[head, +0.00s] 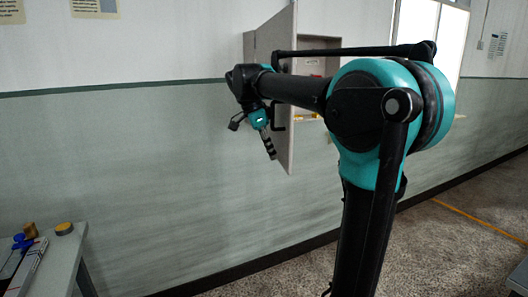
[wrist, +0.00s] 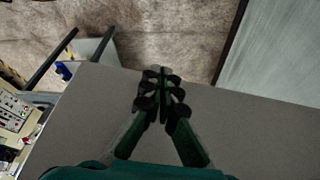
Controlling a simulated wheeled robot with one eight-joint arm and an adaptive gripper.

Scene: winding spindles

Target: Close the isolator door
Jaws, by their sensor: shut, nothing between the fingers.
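The isolator door (head: 275,38) is a grey panel standing open from a wall-mounted box. Part of the box's pale interior (head: 312,68) shows to its right. In the wrist view my gripper (wrist: 162,82) is shut, over a broad grey panel (wrist: 85,112) that appears to be the door. I cannot tell whether the fingers touch it. A dark handle (head: 281,116) shows at the door, partly hidden.
A table (head: 62,256) with a tan-topped round item (head: 64,228) and tools stands at the lower left. The wall (head: 150,160) behind is clear below the box. Speckled floor (head: 450,225) is open at the right, with a yellow line. Equipment (wrist: 15,115) shows at the wrist view's left.

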